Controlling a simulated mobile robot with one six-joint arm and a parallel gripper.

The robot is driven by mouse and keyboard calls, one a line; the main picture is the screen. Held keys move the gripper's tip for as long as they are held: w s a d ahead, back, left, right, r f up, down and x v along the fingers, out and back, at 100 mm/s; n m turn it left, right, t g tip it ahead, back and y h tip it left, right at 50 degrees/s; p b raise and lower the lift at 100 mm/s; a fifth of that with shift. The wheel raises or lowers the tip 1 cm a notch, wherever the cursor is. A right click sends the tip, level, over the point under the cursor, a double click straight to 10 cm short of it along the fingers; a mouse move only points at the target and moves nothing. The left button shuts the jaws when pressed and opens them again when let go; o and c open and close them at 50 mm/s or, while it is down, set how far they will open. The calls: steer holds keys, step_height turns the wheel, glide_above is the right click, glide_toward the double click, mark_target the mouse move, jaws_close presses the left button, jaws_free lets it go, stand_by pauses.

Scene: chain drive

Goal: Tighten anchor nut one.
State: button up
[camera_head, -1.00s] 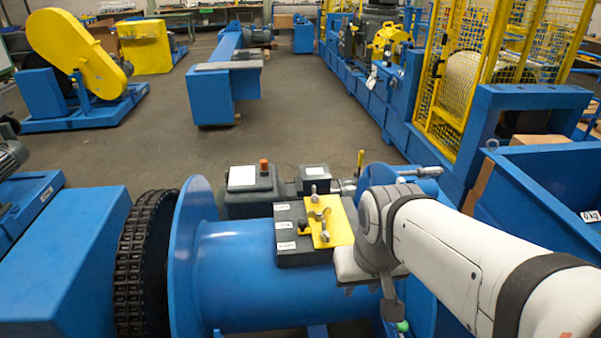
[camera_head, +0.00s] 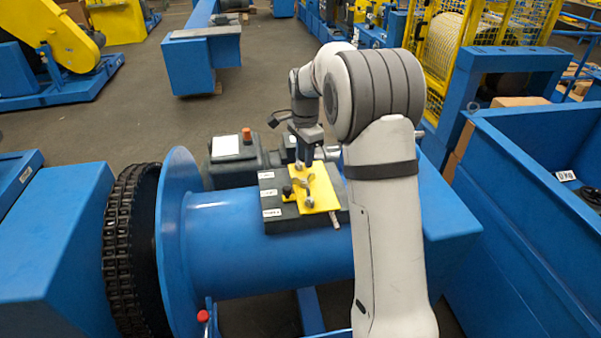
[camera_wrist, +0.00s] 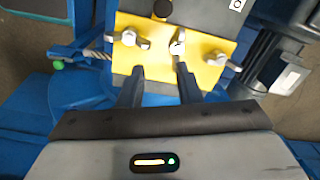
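A yellow plate (camera_head: 325,192) lies on a dark box (camera_head: 273,203) that sits on the blue drum. Silver wing-type nuts (camera_head: 309,201) and a black knob (camera_head: 287,190) stand on the plate. The wrist view shows the yellow plate (camera_wrist: 155,60) with a left nut (camera_wrist: 128,39), a middle silver fitting (camera_wrist: 178,46) and a right nut (camera_wrist: 215,58). I cannot tell which is anchor nut one. My gripper (camera_head: 308,160) points down over the plate's far part. In the wrist view my gripper (camera_wrist: 160,70) is open and empty, its fingers apart near the plate's edge.
The blue drum (camera_head: 270,265) with its large flange (camera_head: 178,230) and black chain (camera_head: 122,250) lies below. A dark motor with a white label (camera_head: 226,146) stands behind the box. A blue bin (camera_head: 530,205) is at the right. Open floor lies beyond.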

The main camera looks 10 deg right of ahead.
mark_target(302, 177)
steer(key=shift+m, duration=0.9)
steer(key=w+f, duration=0.3)
steer(key=shift+w+f, duration=0.15)
steer(key=shift+w, duration=0.1)
step_height(302, 177, down, 8)
steer(key=shift+r+p, duration=0.1)
steer(key=shift+p, duration=0.2)
steer(key=c, duration=0.6)
steer(key=shift+m, duration=0.3)
steer(key=shift+c, duration=0.2)
